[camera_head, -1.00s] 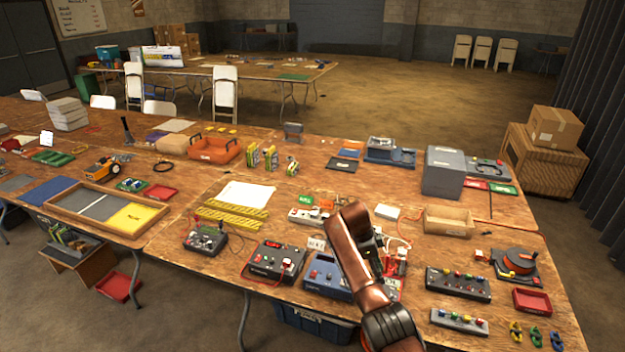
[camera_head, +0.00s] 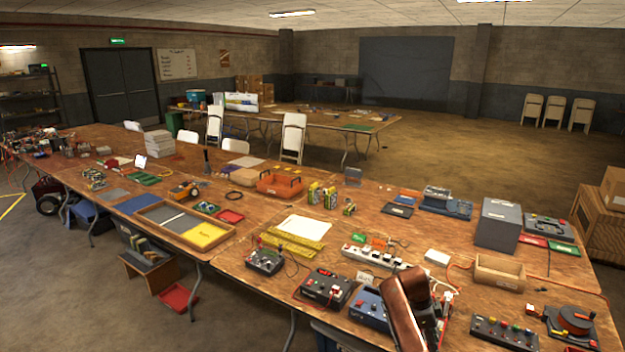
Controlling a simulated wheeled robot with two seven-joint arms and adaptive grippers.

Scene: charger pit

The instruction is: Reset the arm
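My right arm comes in at the bottom edge, right of the middle, with a copper-brown link in front of the long table (camera_head: 232,262). A dark part beside that link looks like my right gripper (camera_head: 436,312). It is over the front of the table near a blue control box (camera_head: 369,311) and a white power strip (camera_head: 378,258). The link hides most of it, so I cannot tell whether its fingers are open or hold anything. My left arm and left gripper are not in view.
A grey box (camera_head: 497,224), a wooden tray (camera_head: 499,273), a black box with coloured knobs (camera_head: 503,333) and a cable reel (camera_head: 571,322) stand at the right. An orange tool tray (camera_head: 280,184) is mid-table. Open floor lies behind the table.

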